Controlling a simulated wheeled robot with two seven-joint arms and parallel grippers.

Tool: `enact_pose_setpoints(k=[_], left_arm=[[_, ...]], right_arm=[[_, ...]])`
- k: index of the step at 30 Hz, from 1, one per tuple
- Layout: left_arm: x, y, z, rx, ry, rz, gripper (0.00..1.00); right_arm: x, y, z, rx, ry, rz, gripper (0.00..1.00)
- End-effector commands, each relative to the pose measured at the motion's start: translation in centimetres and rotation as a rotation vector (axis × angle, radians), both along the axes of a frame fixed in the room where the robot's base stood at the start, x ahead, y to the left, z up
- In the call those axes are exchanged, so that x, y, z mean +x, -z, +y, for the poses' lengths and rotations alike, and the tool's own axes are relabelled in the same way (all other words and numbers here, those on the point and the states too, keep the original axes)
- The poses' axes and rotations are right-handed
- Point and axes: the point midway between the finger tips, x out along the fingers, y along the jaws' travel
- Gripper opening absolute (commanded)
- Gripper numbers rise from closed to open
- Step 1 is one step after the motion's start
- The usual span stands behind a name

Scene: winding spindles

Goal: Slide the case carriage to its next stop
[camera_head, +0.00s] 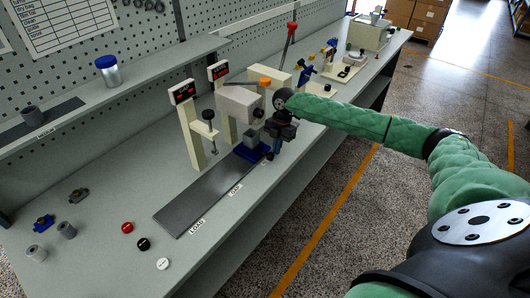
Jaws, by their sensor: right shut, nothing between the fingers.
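The case carriage (247,153) is a small blue block on a dark grey track (196,202) along the bench. It sits near the track's far end, by the label that seems to read CAP. A small grey case stands on it, partly hidden under the press head. My right gripper (272,152) comes in from the right on its green-sleeved arm. It is shut and empty, pointing down close beside the carriage's right side. I cannot tell whether it touches the carriage. My left gripper is not in view.
A press with a beige head (238,102) and posts with red displays (183,92) stand around the far end of the track. Red, black and white buttons (143,244) and several small parts lie at the front left. A blue-lidded jar (108,71) stands on the shelf. The near track is clear.

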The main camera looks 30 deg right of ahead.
Motion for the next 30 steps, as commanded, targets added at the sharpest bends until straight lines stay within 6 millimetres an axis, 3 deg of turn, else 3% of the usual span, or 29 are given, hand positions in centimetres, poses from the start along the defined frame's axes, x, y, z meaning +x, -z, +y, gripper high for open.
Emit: enact_pose_setpoints(k=[16, 30], left_arm=[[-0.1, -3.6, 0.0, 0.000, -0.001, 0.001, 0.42], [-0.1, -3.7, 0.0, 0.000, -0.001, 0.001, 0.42]], right_arm=[[0.4, -4.7, -0.7, 0.000, 0.001, -0.002, 0.00], [0.4, -4.9, -0.8, 0.000, 0.001, -0.002, 0.00]])
